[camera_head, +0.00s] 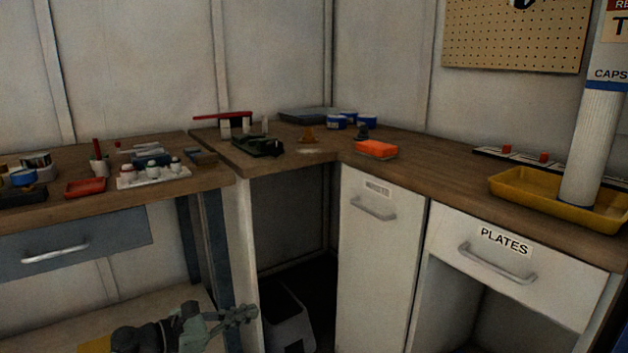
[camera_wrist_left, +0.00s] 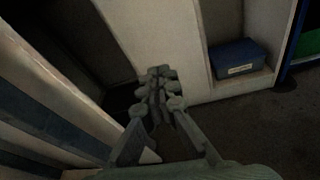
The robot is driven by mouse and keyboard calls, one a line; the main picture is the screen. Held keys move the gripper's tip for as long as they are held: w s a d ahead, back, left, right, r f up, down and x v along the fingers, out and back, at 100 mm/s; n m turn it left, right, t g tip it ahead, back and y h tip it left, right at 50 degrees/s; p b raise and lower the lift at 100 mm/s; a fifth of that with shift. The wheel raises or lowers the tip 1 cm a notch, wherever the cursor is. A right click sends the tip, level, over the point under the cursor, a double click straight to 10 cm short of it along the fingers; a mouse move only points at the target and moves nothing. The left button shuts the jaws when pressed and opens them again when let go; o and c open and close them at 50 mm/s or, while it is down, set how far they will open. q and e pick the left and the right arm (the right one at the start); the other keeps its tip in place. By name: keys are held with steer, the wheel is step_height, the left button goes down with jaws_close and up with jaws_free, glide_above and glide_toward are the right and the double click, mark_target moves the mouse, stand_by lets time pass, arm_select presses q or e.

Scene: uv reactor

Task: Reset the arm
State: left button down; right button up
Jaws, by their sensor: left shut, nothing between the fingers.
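My left gripper (camera_head: 238,314) shows at the bottom of the head view, low in front of the benches and well below the worktop. Its grey-green fingers are together with nothing between them. In the left wrist view the closed fingers (camera_wrist_left: 158,88) point toward a pale cabinet panel (camera_wrist_left: 165,45); whether they touch it I cannot tell. My right gripper is in neither view.
A wooden corner worktop (camera_head: 420,170) holds an orange box (camera_head: 376,149) and a yellow tray (camera_head: 520,190). Below are a drawer labelled PLATES (camera_head: 500,256) and a white cabinet door (camera_head: 378,260). A blue box (camera_wrist_left: 238,60) sits in a low compartment. Dark floor (camera_wrist_left: 255,125) is open beside the gripper.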

arm_select(q)
steer(key=a+y, duration=0.2)
steer(key=a, duration=0.9)
steer(key=s+a+f+m+g+y, duration=0.2)
steer(key=s+f+m+y, duration=0.1)
steer(key=s+f+m, duration=0.5)
steer(key=s+a+f+m+g+y, duration=0.2)
steer(key=s+a+f+m+y, duration=0.15)
steer(key=s+f+m, duration=0.4)
steer(key=s+a+f+m+g+y, duration=0.1)
steer(key=s+a+f+m+y, duration=0.1)
steer(key=s+a+m+y, duration=0.45)
steer(key=s+a+f+m+g+y, duration=0.1)
steer(key=s+a+m, duration=0.4)
steer(key=s, duration=0.4)
steer(key=s+d+f+h, duration=0.1)
steer(key=d+f, duration=0.1)
steer(key=d, duration=0.5)
steer(key=s+d+f+n+h, duration=0.1)
steer(key=d+f, duration=0.1)
steer(key=d, duration=0.6)
steer(key=shift+s+d+f+g+h, duration=0.25)
steer(key=shift+d+g+h, duration=0.05)
